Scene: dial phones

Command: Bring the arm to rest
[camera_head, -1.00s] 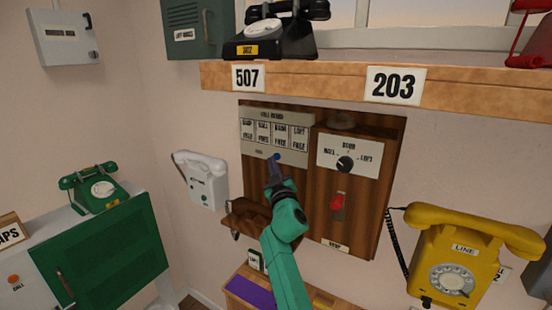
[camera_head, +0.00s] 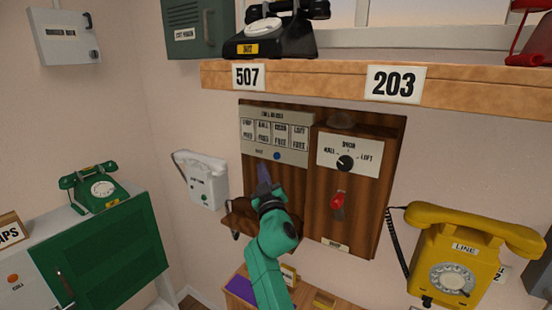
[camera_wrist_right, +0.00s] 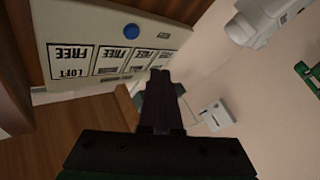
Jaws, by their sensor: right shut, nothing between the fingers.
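My right arm (camera_head: 270,262) is green and comes up from the bottom middle of the head view. Its gripper (camera_head: 264,175) is shut and empty, in front of the wooden wall board and below the call panel. In the right wrist view the shut dark fingers (camera_wrist_right: 160,88) point toward the panel and wall. The call panel (camera_head: 275,133) has several labels, most reading "FREE", and a blue button (camera_head: 277,156); the button also shows in the wrist view (camera_wrist_right: 131,31). The fingers look apart from the button. My left gripper is not in view.
A shelf (camera_head: 330,75) with a black phone (camera_head: 275,35) runs above the board. The board also carries a dial (camera_head: 345,162) and a red switch (camera_head: 338,199). A white wall phone (camera_head: 205,182) is left, a yellow phone (camera_head: 455,255) right, a green phone (camera_head: 98,188) far left.

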